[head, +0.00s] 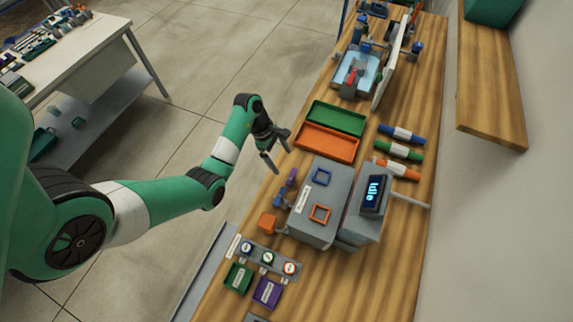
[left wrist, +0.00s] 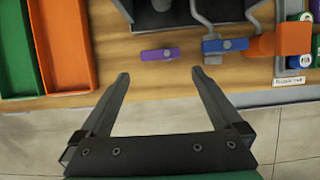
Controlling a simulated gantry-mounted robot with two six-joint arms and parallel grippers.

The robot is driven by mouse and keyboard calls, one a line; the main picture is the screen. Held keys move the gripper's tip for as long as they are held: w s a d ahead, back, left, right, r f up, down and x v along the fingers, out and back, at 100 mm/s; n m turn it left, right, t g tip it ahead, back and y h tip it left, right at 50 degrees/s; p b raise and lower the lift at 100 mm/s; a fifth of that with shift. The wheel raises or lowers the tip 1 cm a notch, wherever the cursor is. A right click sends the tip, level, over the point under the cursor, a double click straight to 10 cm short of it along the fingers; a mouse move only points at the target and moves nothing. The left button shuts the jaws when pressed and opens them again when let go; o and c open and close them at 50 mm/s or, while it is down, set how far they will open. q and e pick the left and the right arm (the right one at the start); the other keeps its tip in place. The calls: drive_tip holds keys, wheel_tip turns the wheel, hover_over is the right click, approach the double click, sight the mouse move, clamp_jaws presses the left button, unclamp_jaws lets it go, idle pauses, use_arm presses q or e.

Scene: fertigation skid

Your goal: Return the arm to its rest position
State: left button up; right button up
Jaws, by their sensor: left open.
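My left arm, green and white, reaches in from the left in the head view. Its gripper (head: 277,152) hangs just off the bench's left edge, beside the orange tray and the grey machine. In the left wrist view the two dark fingers (left wrist: 160,85) are spread wide with nothing between them. Past their tips lie a purple valve handle (left wrist: 159,54) and a blue valve handle (left wrist: 225,45), both apart from the fingers. My right gripper is not in view.
The wooden bench (head: 405,250) holds a green tray (head: 337,117), an orange tray (head: 326,142), and a grey machine (head: 318,222) whose display (head: 374,193) reads "Idle". Small green (head: 238,277) and purple (head: 267,291) bins sit at the front. Open floor (head: 190,110) lies left of the bench.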

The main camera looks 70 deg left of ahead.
use_arm(q)
drive_tip(key=v, duration=0.3)
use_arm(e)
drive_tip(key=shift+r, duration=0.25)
